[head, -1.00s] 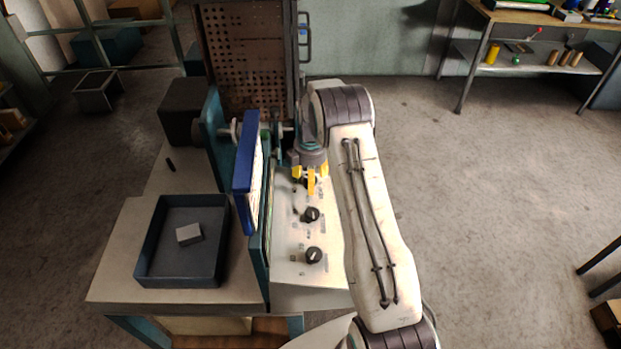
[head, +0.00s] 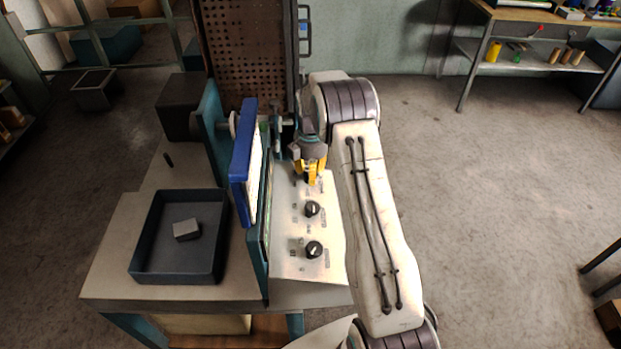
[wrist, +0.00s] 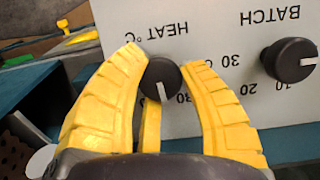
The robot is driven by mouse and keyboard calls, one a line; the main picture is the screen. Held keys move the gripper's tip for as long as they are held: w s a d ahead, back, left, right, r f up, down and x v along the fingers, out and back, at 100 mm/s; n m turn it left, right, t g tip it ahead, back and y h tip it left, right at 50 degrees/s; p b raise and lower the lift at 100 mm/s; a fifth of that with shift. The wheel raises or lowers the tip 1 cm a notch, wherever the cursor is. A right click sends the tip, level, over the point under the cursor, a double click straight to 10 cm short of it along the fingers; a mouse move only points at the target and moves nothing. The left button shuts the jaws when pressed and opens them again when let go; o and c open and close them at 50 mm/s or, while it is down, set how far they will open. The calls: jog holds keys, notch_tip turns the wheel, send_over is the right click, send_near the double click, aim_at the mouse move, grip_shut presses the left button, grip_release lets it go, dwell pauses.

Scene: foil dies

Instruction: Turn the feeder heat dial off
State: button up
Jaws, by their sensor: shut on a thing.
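The feeder heat dial (wrist: 160,77) is a round black knob under the "HEAT °C" print in the wrist view. In the head view my gripper (head: 313,179) reaches down to the far part of the pale control panel (head: 288,265) and hides the heat dial there. Other scale marks around the dial are behind the fingers.
A "BATCH" dial (wrist: 289,60) sits close to the right in the wrist view. Two black dials (head: 312,209) (head: 314,249) show nearer on the panel. A blue-edged plate (head: 243,165) stands left of my gripper. A dark tray (head: 150,277) holds a grey block (head: 186,229).

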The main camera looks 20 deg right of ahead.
jog(key=shift+f+n+b, duration=0.3)
jog(key=shift+f+b, duration=0.1)
jog(key=shift+b, duration=0.7)
jog(key=shift+n+t+b, duration=0.3)
jog(key=shift+n+b, duration=0.2)
jog(key=shift+b, duration=0.65)
jog(key=shift+s+r+n+t+b, duration=0.1)
jog(key=shift+r+n+t+b, duration=0.2)
jog(key=shift+n+b, duration=0.55)
jog(key=o, duration=1.2)
notch_tip(320, 180, up, 12)
jog(key=s, duration=0.1)
jog(key=shift+s, duration=0.15)
jog(key=shift+a, duration=0.1)
